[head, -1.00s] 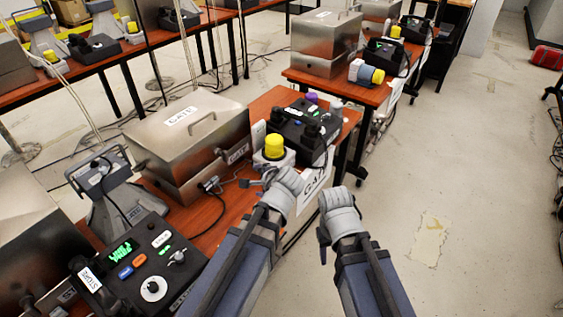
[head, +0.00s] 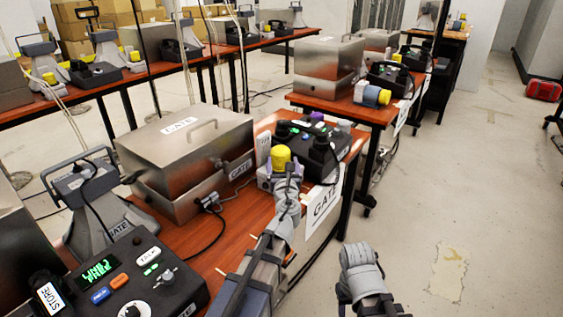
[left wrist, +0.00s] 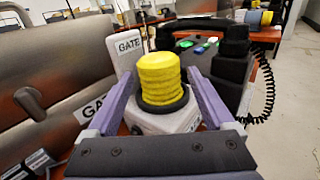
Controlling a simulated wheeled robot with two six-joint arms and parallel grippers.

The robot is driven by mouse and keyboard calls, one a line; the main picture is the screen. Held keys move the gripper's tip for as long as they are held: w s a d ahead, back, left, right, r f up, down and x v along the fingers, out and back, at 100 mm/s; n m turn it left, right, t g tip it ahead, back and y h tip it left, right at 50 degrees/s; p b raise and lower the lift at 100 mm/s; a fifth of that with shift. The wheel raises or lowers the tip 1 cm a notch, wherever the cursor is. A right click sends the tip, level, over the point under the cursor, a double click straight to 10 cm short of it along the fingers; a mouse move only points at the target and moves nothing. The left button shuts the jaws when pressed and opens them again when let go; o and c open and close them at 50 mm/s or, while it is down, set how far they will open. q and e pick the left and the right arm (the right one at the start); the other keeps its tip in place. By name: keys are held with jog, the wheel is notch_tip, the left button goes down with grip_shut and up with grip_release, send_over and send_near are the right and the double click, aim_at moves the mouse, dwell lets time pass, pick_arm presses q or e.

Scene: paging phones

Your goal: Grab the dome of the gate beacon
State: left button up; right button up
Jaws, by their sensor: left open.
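The gate beacon has a ribbed yellow dome (head: 280,157) on a white base, at the near side of the gate table. In the left wrist view the dome (left wrist: 160,78) stands upright above a black ring and pale base (left wrist: 150,122), beside a white GATE tag (left wrist: 128,46). My left gripper (head: 286,184) is just in front of the beacon. In the left wrist view its open fingers (left wrist: 163,82) lie to either side of the dome, with gaps showing. My right gripper (head: 360,262) hangs in free space right of the table; its jaw opening is unclear.
The black gate phone (head: 308,145) stands just behind the beacon, its coiled cord at the right. A metal GATE case (head: 190,150) is to the left. The STORE phone (head: 135,275) is at near left.

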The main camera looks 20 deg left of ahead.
aim_at(281, 148)
pick_arm(q)
jog(key=shift+x, duration=3.55)
jog(key=shift+s, duration=0.1)
jog(key=c, duration=1.1)
jog(key=shift+o, duration=0.2)
jog(key=shift+r, duration=0.15)
